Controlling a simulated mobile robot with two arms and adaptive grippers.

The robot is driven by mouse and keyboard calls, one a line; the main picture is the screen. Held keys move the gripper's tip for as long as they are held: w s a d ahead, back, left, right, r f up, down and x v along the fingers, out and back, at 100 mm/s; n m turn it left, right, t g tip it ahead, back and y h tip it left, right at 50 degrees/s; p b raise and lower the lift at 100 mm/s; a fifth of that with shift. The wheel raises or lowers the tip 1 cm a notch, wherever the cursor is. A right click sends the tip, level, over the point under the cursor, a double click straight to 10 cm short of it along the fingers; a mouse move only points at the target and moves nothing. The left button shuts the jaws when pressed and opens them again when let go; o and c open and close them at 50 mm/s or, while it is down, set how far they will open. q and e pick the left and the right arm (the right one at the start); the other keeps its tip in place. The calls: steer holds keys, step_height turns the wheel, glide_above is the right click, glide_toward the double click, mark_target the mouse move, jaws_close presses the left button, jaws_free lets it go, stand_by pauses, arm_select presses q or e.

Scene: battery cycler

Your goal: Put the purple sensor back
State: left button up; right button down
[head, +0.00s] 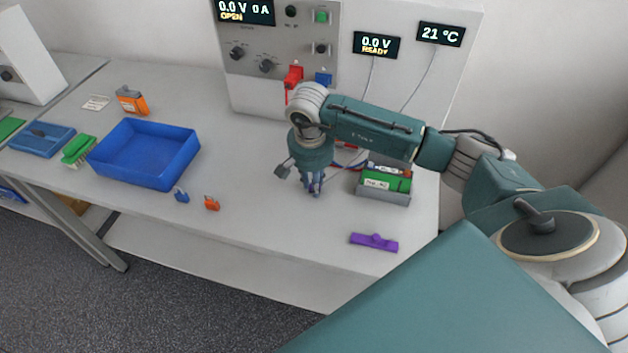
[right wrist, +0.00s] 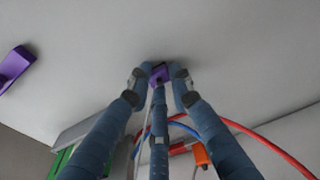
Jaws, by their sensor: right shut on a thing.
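My right gripper (head: 312,191) points down over the bench, left of the grey battery tray. In the right wrist view its fingers (right wrist: 160,74) are shut on a small purple sensor (right wrist: 160,75). The fingers hide most of the sensor, and I cannot tell whether it touches the bench. A separate purple bar (head: 374,242) with a raised middle lies near the bench's front edge, right of the gripper. It also shows at the left of the right wrist view (right wrist: 15,66). My left gripper is not in view.
A grey tray (head: 383,197) with a green battery stands close right of the gripper, with red and blue cables near it. Blue (head: 182,195) and orange (head: 211,203) clips lie left. A blue bin (head: 143,181) stands farther left. The cycler (head: 277,80) is behind.

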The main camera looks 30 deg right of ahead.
steer(key=shift+f, duration=0.15)
steer(key=c, duration=1.6)
jaws_free()
steer(key=shift+o, duration=0.2)
steer(key=shift+r, duration=0.4)
step_height(320, 180, up, 12)
steer(key=s+a+b, duration=0.1)
steer(key=b, duration=0.2)
steer(key=shift+a+f+b, duration=0.2)
steer(key=shift+f+b, duration=0.05)
steer(key=shift+b, duration=0.1)
